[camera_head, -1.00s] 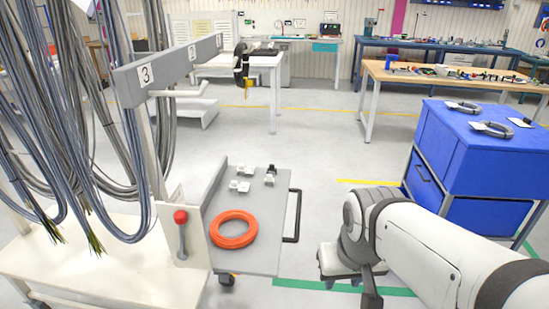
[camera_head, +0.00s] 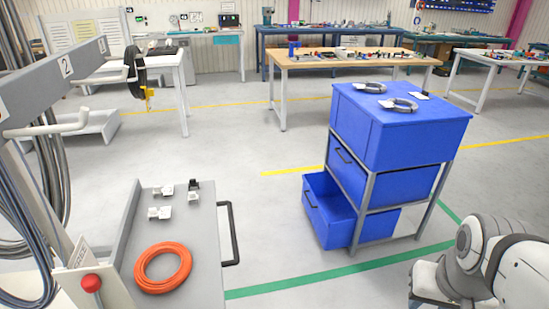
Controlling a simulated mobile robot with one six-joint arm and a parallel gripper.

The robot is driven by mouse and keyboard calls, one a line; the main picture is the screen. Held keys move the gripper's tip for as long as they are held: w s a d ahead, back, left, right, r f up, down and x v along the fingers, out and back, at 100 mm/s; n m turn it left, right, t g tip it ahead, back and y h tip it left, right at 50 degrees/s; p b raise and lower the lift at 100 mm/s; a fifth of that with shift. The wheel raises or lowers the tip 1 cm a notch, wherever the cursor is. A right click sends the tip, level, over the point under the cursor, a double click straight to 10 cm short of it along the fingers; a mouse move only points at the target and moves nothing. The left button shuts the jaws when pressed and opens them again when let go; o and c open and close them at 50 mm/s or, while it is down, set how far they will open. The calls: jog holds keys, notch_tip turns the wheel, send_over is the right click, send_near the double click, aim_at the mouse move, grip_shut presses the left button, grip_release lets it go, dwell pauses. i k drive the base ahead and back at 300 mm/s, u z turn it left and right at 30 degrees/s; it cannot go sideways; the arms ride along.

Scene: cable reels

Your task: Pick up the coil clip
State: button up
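Several small clip-like pieces lie on the grey shelf of the cart: a white one (camera_head: 160,212) at the front, a white one (camera_head: 163,192) behind it, and a white and dark one (camera_head: 193,191) to the right. I cannot tell which, if any, is the coil clip. My arm shows at the bottom right, beside the cabinet and well apart from the shelf.
An orange cable coil (camera_head: 163,268) lies on the grey shelf (camera_head: 203,235), which has a dark side handle (camera_head: 231,235). Floor between shelf and cabinet is clear.

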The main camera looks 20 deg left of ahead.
aim_at(193, 196)
jog(key=z, duration=0.1)
jog(key=i, duration=2.5)
jog(key=u, duration=3.5)
jog(key=i, duration=1)
